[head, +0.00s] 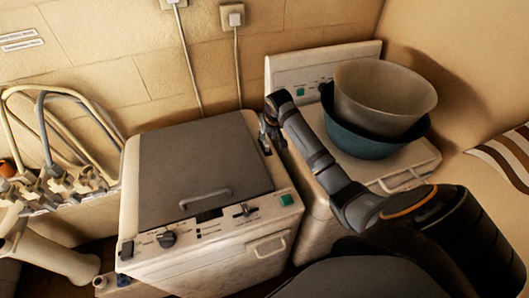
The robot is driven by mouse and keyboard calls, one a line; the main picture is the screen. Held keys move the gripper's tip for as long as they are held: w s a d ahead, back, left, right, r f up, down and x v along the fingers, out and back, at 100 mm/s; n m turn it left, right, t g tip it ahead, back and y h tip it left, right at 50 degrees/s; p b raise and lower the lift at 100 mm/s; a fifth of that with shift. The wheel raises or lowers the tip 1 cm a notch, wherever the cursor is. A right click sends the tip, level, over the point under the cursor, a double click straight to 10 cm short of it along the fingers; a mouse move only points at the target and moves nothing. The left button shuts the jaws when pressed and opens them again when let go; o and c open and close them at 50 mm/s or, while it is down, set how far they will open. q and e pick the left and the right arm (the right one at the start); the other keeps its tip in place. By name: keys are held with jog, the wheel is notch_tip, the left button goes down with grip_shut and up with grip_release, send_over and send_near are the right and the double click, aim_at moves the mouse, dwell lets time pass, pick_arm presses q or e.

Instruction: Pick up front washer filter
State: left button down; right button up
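I cannot make out a washer filter for certain in the head view. The nearer washer (255,240) is a cream box with a closed dark grey lid (190,165), which has a bar handle, and a control panel along its front. My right gripper (267,142) points down beside the lid's right edge, close to the washer's upper right rim. It is small and partly merged with the dark gap there, so I cannot tell whether its fingers are open or hold or touch anything. My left gripper is not in view.
A second washer (300,75) stands to the right, bearing a grey basin (385,92) nested in a blue-green basin (372,142). My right arm passes in front of it. Taps and hoses (60,180) are at the left. Two wall plugs with cords are behind.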

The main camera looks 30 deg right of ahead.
aim_at(265, 141)
jog(key=shift+w+d+f, duration=0.1)
jog(key=shift+w+f, duration=0.05)
jog(key=shift+w, duration=0.05)
jog(key=p+x, duration=0.1)
jog(key=x, duration=0.1)
jog(key=p+x, duration=0.1)
jog(key=x, duration=0.1)
jog(key=shift+s+a+f+p, duration=0.2)
jog(key=shift+a+p, duration=0.05)
jog(key=shift+p, duration=0.05)
jog(key=shift+w+f, duration=0.15)
jog(key=shift+f, duration=0.25)
grip_shut()
